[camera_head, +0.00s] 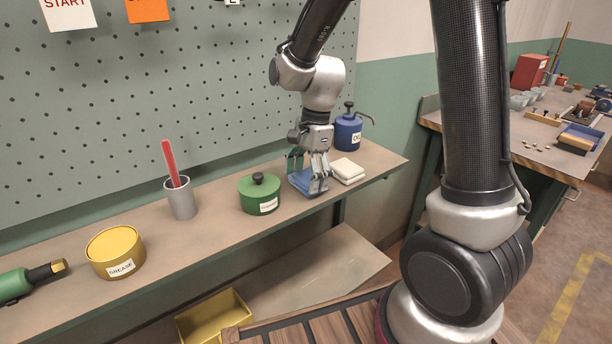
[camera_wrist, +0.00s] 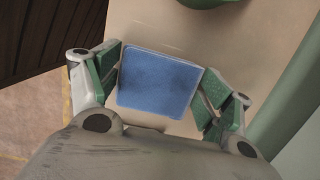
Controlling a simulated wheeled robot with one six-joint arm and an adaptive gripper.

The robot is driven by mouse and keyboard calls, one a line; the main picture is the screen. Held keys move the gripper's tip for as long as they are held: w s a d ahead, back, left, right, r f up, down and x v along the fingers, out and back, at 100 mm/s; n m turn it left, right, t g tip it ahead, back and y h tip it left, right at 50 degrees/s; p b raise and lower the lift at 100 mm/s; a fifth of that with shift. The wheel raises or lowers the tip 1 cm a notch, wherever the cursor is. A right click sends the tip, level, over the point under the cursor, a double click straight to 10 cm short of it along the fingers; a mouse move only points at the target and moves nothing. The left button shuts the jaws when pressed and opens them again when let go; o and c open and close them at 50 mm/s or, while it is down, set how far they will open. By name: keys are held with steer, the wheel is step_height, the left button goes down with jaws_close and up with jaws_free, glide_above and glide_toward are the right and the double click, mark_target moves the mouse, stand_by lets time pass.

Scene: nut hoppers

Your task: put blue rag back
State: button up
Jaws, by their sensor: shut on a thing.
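The blue rag (camera_head: 304,181) is a flat folded square at the right part of the wooden shelf (camera_head: 225,226). In the wrist view the blue rag (camera_wrist: 158,82) lies between the two green-padded fingers. My gripper (camera_head: 310,178) points down and is shut on the rag; it also shows in the wrist view (camera_wrist: 159,88). The rag is at or very near the shelf surface; I cannot tell whether it touches. A cream folded rag (camera_head: 347,170) lies just right of it.
A green lidded pot (camera_head: 259,195) stands left of my gripper, and a blue oil can (camera_head: 347,132) behind right. The pegboard (camera_head: 130,110) rises behind.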

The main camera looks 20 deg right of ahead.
steer(key=shift+f, duration=0.15)
steer(key=o, duration=1.3)
step_height(320, 180, up, 12)
steer(key=d, duration=0.2)
steer(key=s+d+r+n+t, duration=0.1)
steer(key=s+d+n, duration=0.3)
steer(key=s, duration=0.2)
steer(key=s+d+r+n+t+h, duration=0.1)
steer(key=s+d+r+n+t, duration=0.1)
steer(key=s+d+n, duration=0.3)
steer(key=s+d+r+n+t+h, duration=0.1)
steer(key=s+d+n+t, duration=0.1)
steer(key=s+d+n, duration=0.2)
steer(key=shift+s+d+r+n, duration=0.2)
steer(key=shift+s+n, duration=0.15)
steer(key=shift+s, duration=0.6)
steer(key=shift+s+d+r+n, duration=0.1)
steer(key=shift+s+r+n, duration=0.2)
steer(key=shift+s, duration=0.65)
steer(key=shift+f, duration=0.1)
